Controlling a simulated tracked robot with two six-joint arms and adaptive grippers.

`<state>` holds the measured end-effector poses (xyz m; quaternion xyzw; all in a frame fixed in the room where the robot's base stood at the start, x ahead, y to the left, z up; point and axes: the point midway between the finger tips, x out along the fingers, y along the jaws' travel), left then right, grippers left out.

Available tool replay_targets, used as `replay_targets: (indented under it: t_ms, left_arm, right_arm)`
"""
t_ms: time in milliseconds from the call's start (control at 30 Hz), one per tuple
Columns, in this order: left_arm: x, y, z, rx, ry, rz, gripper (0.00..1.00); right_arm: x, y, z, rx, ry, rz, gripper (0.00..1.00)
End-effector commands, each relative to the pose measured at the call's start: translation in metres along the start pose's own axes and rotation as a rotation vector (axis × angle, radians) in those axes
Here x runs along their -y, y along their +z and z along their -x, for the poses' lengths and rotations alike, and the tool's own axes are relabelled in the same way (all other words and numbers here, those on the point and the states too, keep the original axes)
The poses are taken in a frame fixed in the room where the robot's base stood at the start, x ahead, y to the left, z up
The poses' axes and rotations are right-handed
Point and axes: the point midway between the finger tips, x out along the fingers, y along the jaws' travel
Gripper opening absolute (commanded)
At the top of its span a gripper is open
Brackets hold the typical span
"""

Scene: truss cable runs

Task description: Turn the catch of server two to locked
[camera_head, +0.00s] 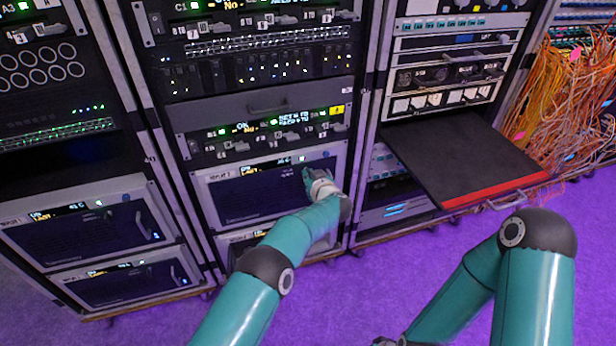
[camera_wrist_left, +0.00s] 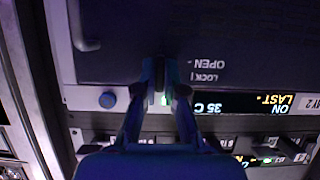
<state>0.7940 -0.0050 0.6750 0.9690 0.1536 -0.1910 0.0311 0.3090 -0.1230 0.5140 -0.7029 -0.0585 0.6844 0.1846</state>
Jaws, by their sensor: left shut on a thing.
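Server two (camera_head: 245,193) is the dark-fronted unit with a light frame low in the middle rack. Its label, ending in "AY 2", and its display reading "35 C" show upside down in the left wrist view (camera_wrist_left: 245,103). My left gripper (camera_head: 313,178) is at the upper right of its front. In the left wrist view my left gripper (camera_wrist_left: 161,76) is shut on the small catch (camera_wrist_left: 159,80), beside the words LOCK and OPEN. The fingers hide most of the catch, so I cannot tell its setting. My right gripper is out of view.
A dark shelf with a red front edge (camera_head: 495,189) sticks out of the right rack. Orange cables (camera_head: 575,100) hang at the far right. Two similar units (camera_head: 90,232) sit low in the left rack. A handle (camera_wrist_left: 82,30) and a blue round button (camera_wrist_left: 107,100) flank the catch.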

Motion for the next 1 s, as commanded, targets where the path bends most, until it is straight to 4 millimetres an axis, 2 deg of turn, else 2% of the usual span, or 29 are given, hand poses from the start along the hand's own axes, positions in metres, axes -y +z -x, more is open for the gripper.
replay_targets:
  t_ms: [33,467,500,633,1000]
  left_arm:
    - [-0.0001,0.009,-0.0009,0.013,-0.002,-0.011,0.0]
    - [0.0006,0.0098,-0.0012,0.015,-0.007,-0.022,0.0]
    - [0.0006,0.0099,-0.0012,0.015,-0.007,-0.022,0.14]
    - [0.0005,0.0072,-0.0009,0.011,-0.007,-0.019,0.34]
    - [-0.0003,0.0028,0.0009,0.005,-0.006,-0.017,0.34]
  right_arm:
    - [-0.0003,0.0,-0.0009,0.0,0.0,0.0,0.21]
    - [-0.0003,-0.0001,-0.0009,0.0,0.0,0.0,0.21]
    - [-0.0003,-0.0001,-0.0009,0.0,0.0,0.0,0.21]
    - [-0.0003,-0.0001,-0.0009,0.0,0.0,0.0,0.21]
    - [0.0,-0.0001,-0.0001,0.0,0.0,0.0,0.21]
